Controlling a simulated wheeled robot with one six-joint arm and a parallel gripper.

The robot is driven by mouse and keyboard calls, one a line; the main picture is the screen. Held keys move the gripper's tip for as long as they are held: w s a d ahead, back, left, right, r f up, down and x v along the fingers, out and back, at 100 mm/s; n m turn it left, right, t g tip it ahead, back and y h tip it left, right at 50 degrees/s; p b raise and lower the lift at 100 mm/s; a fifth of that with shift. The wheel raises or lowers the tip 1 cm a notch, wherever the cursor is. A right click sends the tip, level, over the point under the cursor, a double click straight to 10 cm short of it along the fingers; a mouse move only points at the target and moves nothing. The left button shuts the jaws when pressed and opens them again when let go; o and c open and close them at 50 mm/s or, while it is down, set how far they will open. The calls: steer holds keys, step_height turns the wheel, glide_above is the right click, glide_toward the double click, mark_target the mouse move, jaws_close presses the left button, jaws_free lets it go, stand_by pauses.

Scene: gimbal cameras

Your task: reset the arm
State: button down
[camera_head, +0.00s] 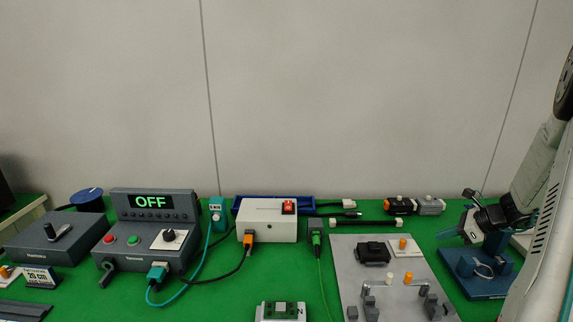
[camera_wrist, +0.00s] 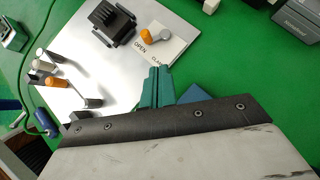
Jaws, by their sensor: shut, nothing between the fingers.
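My gripper (camera_wrist: 155,78) shows in the wrist view as two teal fingers pressed together, with nothing between them. It appears over the green surface beside the edge of a silver plate (camera_wrist: 72,85). A dark strip and a pale, scuffed surface fill the lower part of that view.
The silver plate (camera_head: 345,260) carries a black block (camera_head: 373,252) and orange knobs. A blue stand (camera_head: 480,283) with a dark device is close to my arm. A console reading OFF (camera_head: 152,202), a white box (camera_head: 268,221) and cables occupy the left and middle.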

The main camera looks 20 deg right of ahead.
steer(key=s+a+r+n+g+h, duration=0.1)
steer(key=s+a+r+n+g, duration=0.1)
steer(key=s+a+r+n, duration=0.5)
steer(key=s+a+r+n+g+h, duration=0.2)
steer(key=s+a+r+n, duration=0.4)
steer(key=a+n, duration=0.6)
steer(key=s+a+r+n+g+h, duration=0.2)
steer(key=s+a+r+n, duration=0.5)
steer(key=a, duration=1)
steer(key=s+n, duration=0.3)
steer(key=shift+s+a+r, duration=0.15)
steer(key=shift+a+r, duration=0.1)
steer(key=shift+r, duration=0.05)
